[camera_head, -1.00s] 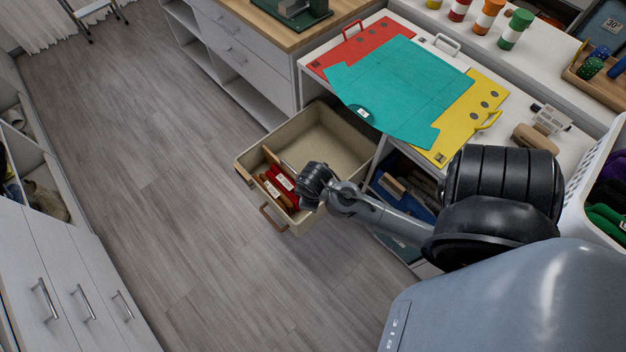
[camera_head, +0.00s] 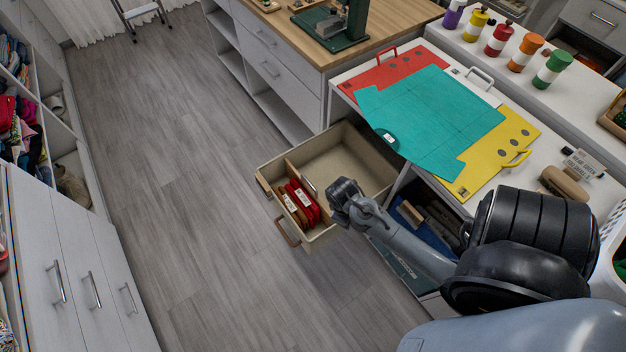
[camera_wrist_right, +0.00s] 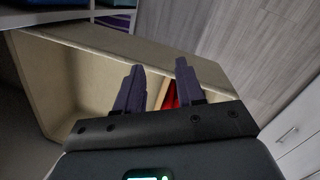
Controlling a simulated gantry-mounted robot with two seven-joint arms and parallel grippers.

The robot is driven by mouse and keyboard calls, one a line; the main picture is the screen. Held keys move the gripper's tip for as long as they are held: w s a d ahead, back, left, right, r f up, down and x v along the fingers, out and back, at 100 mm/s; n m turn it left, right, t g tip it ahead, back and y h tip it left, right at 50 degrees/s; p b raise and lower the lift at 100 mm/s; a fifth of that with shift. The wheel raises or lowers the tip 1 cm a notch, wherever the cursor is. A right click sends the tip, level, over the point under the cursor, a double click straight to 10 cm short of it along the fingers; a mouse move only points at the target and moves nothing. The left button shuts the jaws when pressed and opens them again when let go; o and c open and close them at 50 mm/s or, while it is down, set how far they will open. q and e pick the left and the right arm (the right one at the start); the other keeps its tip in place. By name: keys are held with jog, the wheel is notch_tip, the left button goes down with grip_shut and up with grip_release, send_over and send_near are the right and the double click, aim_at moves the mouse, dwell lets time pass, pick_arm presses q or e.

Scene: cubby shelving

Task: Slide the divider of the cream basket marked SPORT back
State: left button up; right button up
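A cream basket (camera_head: 267,172) is pulled out from under the white worktop, over the floor. I cannot read SPORT on it. A thin brown divider (camera_head: 292,166) stands across it near the handle end, with red items (camera_head: 303,195) on the handle side and a bare compartment behind. My right gripper (camera_head: 340,190) is at the basket's right wall, right of the red items. In the right wrist view its two dark fingers (camera_wrist_right: 160,85) are apart, with nothing gripped between them. The basket wall (camera_wrist_right: 110,45) and a bit of red (camera_wrist_right: 172,95) show beyond them. My left gripper is out of view.
The white worktop (camera_head: 345,75) holds a teal sheet (camera_head: 430,115) over red and yellow boards. Open cubbies with blue items (camera_head: 425,225) are below, right of the basket. Grey drawers (camera_head: 70,260) stand at left. The floor between is clear.

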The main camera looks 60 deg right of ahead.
jog(key=w+d+m+y+p, duration=0.2)
jog(key=w+d+m, duration=0.2)
jog(key=w+d, duration=0.4)
jog(key=w+d+r+m+t+y, duration=0.1)
jog(key=w+d+r+t+y, duration=0.1)
jog(key=w+r, duration=0.75)
jog(key=x, duration=0.4)
jog(key=w+b+x, duration=0.1)
jog(key=x, duration=0.3)
jog(key=b+x, duration=0.1)
jog(key=x, duration=0.3)
jog(key=shift+w+d, duration=0.15)
jog(key=shift+w, duration=0.2)
jog(key=shift+c, duration=0.2)
grip_shut()
